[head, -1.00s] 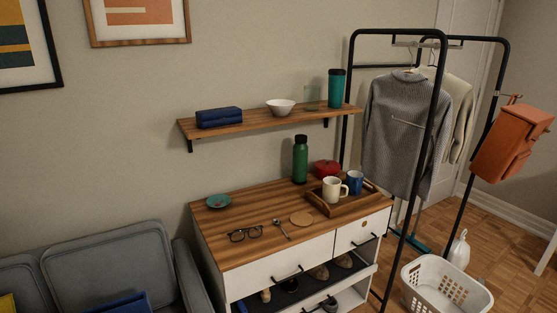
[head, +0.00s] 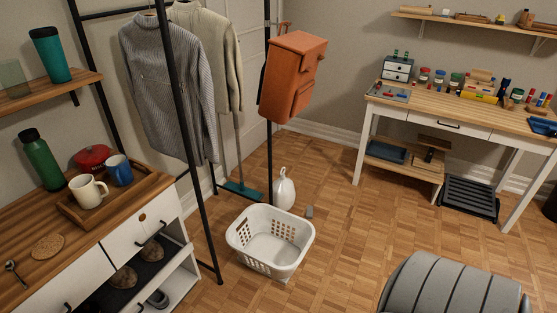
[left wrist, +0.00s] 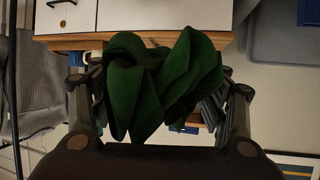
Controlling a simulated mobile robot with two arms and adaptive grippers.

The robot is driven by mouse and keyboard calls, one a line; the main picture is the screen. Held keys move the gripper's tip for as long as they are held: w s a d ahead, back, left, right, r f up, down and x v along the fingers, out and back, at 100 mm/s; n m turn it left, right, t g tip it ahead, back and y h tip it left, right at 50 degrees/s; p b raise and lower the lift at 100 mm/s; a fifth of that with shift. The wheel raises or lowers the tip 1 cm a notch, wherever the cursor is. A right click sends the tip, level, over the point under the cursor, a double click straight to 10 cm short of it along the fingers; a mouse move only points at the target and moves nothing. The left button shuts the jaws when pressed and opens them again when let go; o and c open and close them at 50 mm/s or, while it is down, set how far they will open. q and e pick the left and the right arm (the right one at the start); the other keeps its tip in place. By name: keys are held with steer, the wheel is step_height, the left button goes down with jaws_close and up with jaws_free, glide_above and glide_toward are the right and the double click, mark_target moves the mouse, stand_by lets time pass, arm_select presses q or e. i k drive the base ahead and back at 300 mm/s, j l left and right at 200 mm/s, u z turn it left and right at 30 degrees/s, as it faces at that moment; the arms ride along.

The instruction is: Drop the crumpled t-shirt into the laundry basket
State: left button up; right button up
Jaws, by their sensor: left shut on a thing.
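In the left wrist view, a crumpled dark green cloth, the t-shirt (left wrist: 140,85), is bunched between the fingers of my left gripper (left wrist: 160,110). The gripper is shut on it, and folds hang out past the fingers. The white laundry basket (head: 270,240) stands on the wood floor in the head view. It has slotted sides, and the inside that shows is empty. Neither gripper is in the head view, and the t-shirt is not seen there.
A black clothes rack (head: 187,150) with hanging sweaters stands behind and left of the basket. A white jug (head: 284,190) is on the floor just behind it. The dresser (head: 125,255) is at the left, the workbench (head: 460,117) at the right.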

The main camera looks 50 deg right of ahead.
mark_target(273, 255)
steer(key=i+l, duration=0.1)
steer(key=l, duration=0.95)
steer(key=i+l, duration=0.15)
steer(key=l, duration=0.35)
steer(key=i+l, duration=0.1)
steer(key=l, duration=0.4)
steer(key=i+l, duration=0.15)
steer(key=l, duration=0.3)
steer(key=i+l, duration=0.1)
steer(key=l, duration=0.35)
steer(key=i+l, duration=0.15)
steer(key=l, duration=0.3)
steer(key=i+l+u, duration=0.1)
steer(key=l, duration=0.35)
steer(key=i+l, duration=0.15)
steer(key=l, duration=0.3)
